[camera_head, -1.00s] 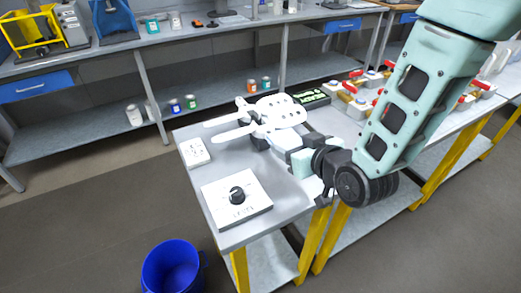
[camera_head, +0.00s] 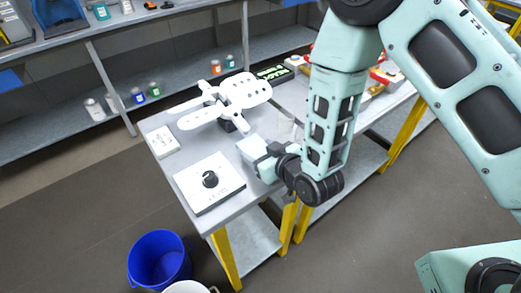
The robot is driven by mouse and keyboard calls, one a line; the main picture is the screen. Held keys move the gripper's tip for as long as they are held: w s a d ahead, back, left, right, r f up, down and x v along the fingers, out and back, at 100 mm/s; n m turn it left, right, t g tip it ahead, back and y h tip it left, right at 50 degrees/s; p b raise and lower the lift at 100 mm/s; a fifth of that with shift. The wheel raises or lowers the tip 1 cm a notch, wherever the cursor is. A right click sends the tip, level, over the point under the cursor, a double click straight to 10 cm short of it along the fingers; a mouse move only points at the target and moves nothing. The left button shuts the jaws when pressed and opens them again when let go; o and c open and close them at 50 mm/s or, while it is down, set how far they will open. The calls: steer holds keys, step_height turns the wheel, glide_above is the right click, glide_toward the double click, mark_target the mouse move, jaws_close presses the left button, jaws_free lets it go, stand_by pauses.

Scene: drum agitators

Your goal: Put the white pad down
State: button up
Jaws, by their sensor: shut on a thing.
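Whether the held pad touches the table cannot be told.
A white panel with a black knob (camera_head: 209,182) lies at the table's near-left side. A blue bucket (camera_head: 158,258) is on the floor in front. Bare tabletop (camera_head: 204,148) shows between panel and gripper.

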steer(key=shift+f, duration=0.1)
steer(key=o, duration=0.7)
steer(key=shift+f, duration=0.1)
steer(key=o, duration=0.4)
steer(key=shift+r, duration=0.2)
steer(key=b+v, duration=0.1)
steer(key=v, duration=0.6)
steer(key=shift+s+d+r, duration=0.15)
steer(key=shift+s+r, duration=0.05)
steer(key=shift+s+d+r+p, duration=0.1)
steer(key=shift+s+r+p, duration=0.1)
steer(key=shift+p, duration=0.5)
steer(key=p+v, duration=0.1)
steer(key=p, duration=0.2)
steer(key=shift+s+d+r, duration=0.1)
steer(key=shift+s+r, duration=0.1)
steer(key=shift+r, duration=0.05)
steer(key=s+p, duration=0.1)
steer(key=s+d+p, duration=0.1)
steer(key=p, duration=0.1)
steer(key=shift+d+r, duration=0.15)
